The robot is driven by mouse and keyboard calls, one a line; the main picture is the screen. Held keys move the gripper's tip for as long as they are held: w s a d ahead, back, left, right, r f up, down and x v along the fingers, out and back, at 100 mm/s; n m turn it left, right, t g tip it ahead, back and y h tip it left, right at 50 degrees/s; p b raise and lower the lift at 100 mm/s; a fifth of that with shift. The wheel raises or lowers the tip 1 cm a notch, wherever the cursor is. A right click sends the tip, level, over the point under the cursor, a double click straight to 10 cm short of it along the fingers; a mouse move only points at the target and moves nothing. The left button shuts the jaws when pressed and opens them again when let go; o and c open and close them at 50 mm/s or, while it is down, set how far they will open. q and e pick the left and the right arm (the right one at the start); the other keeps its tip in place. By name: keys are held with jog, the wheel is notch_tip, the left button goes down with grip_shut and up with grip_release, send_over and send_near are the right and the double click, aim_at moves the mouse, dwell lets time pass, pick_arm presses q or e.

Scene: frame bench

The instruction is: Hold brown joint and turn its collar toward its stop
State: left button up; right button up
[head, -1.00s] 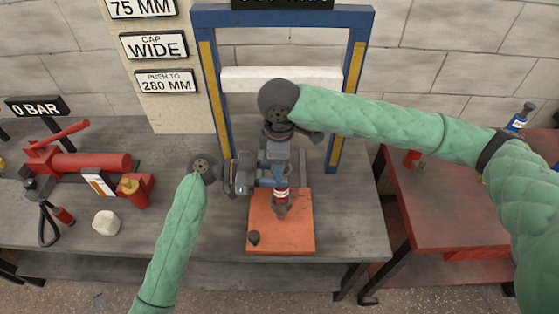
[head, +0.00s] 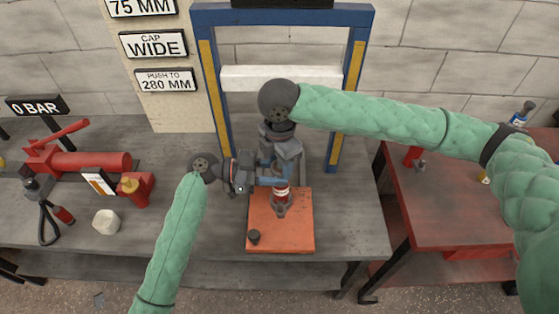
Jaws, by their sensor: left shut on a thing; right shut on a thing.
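The joint (head: 282,195) stands on an orange board (head: 303,238) in the middle of the bench. Its visible part is a red and white banded piece above a grey-brown lower fitting. My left gripper (head: 276,177) reaches in from the left and is shut around the joint's upper part. My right gripper (head: 282,168) comes down from above and behind and is shut at the top of the joint. The two grippers are close together and hide the collar and its stop. I cannot tell how far the collar is turned.
A blue and yellow frame (head: 357,62) with a white crossbar stands behind. A red pump (head: 85,163), a red bottle-like part (head: 136,190) and a white lump (head: 106,222) lie left. A small dark knob (head: 254,237) sits on the board. A red table (head: 450,210) stands right.

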dwell(0.4)
jog(key=o, duration=1)
notch_tip(320, 180, up, 12)
pick_arm(q)
jog(key=o, duration=0.9)
jog(key=shift+c, duration=0.2)
jog(key=shift+a, duration=0.1)
